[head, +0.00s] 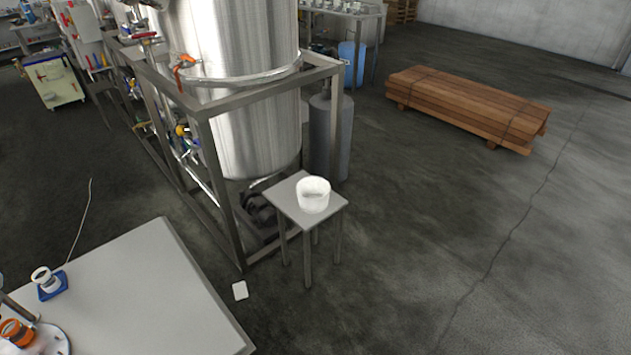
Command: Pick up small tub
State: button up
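In the head view a small white tub (313,196) stands upright on a small grey square stool or table (281,197), near its right side. The tub is round with an open top. My gripper is not in this view, so its place relative to the tub does not show.
A steel tank (243,110) in a metal frame (228,185) stands just behind the small stool. A large grey table (140,290) is at the front left. A wood stack (468,105) lies at the back right. Open floor (430,230) lies right of the stool.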

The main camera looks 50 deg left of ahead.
aim_at(313, 192)
jog(key=i+u, duration=0.15)
jog(key=i, duration=0.55)
jog(key=i+l+u, duration=0.15)
jog(key=i, duration=0.55)
jog(key=i+u, duration=0.25)
jog(key=u, duration=0.2)
jog(key=i+u, duration=0.25)
jog(key=u, duration=0.2)
jog(key=i+l+u, duration=0.15)
jog(key=u, duration=0.3)
jog(key=i+u, duration=0.2)
jog(key=u, duration=0.2)
jog(key=i+l+u, duration=0.15)
jog(key=u, duration=0.2)
jog(key=i+l+u, duration=0.15)
jog(key=i+u, duration=0.25)
jog(key=l+u, duration=0.2)
jog(key=u, duration=0.2)
jog(key=i, duration=0.05)
